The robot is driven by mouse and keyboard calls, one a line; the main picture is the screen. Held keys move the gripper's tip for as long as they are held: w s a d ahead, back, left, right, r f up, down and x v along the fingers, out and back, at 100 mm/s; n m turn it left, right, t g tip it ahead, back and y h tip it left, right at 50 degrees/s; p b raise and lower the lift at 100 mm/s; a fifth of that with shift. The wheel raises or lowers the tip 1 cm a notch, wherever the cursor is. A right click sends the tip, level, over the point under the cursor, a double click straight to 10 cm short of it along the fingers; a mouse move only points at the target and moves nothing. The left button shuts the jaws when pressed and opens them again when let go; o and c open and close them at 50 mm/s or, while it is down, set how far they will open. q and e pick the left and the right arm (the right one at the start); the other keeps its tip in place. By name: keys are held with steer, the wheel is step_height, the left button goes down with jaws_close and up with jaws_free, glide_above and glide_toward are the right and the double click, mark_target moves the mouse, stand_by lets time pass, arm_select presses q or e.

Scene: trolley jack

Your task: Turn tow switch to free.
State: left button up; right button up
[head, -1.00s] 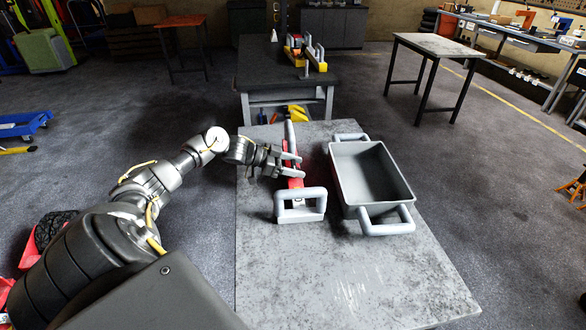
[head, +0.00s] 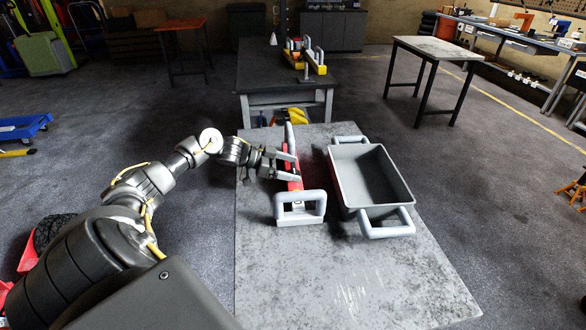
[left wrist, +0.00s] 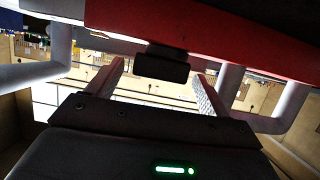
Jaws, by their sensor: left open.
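A red, bar-shaped device with grey handles (head: 301,207) lies on the grey worktable, its long side running away from me. My left gripper (head: 296,167) reaches in from the left with its fingers over the red body. In the left wrist view the device's red body (left wrist: 225,28) crosses the top, with a grey handle at each side. A small black block (left wrist: 162,66), which looks like the switch, sticks out from it. The open left gripper (left wrist: 160,77) has one finger on each side of this block, with gaps. The switch's markings cannot be read. My right gripper is out of view.
A grey tray with handles (head: 345,170) stands just right of the device on the worktable (head: 350,280). The near part of the table is clear.

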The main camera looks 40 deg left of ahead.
arm_select(q)
steer(key=v, duration=0.9)
steer(key=shift+r+b, duration=0.15)
steer(key=shift+b, duration=0.25)
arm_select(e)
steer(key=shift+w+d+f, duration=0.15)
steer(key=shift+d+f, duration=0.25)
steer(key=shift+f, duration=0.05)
arm_select(q)
steer(key=shift+s, duration=0.1)
